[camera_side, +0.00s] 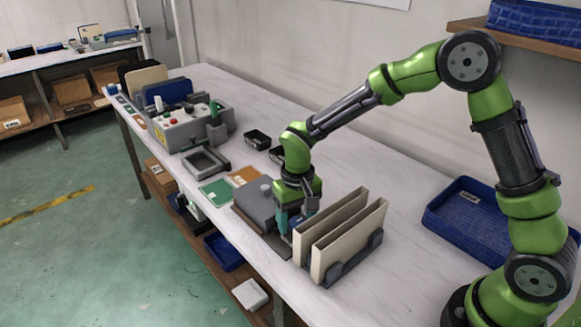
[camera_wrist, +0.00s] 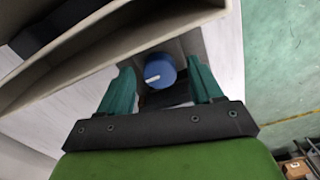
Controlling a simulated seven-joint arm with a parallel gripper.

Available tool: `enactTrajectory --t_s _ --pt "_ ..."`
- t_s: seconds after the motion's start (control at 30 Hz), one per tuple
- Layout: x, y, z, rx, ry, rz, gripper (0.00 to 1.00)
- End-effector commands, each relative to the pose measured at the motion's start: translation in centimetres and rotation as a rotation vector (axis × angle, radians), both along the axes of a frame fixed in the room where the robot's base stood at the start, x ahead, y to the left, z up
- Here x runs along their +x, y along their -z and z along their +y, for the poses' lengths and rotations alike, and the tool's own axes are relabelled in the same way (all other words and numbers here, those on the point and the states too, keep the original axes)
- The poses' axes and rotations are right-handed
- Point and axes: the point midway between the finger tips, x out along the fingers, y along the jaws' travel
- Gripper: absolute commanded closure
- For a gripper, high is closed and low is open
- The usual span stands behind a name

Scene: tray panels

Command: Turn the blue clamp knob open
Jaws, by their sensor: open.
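The blue clamp knob (camera_wrist: 160,71) is round with a white mark on its top, and it shows in the wrist view between the two teal fingers of my gripper (camera_wrist: 161,88). The fingers are open, one on each side of the knob. I cannot tell whether either finger touches it. In the side view my gripper (camera_side: 289,218) points down between the grey block and the upright cream panels. The knob is hidden there behind the gripper and panels.
Two cream panels (camera_side: 345,243) stand in a dark rack close to the right of my gripper. A grey block (camera_side: 256,202) lies to its left. A blue tray (camera_side: 470,220) is at the right. A grey control box (camera_side: 188,130) stands farther back.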

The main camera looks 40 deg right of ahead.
Motion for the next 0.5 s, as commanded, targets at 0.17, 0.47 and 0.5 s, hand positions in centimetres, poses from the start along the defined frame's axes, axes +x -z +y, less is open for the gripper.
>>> enactTrajectory --t_s 0.17,0.47,0.5 --pt "0.0 0.0 0.0 0.000 0.233 0.000 0.35" --pt "0.2 -1.4 0.0 0.001 0.553 -0.006 0.35" --pt "0.1 -2.2 0.0 0.001 0.552 -0.006 0.35"
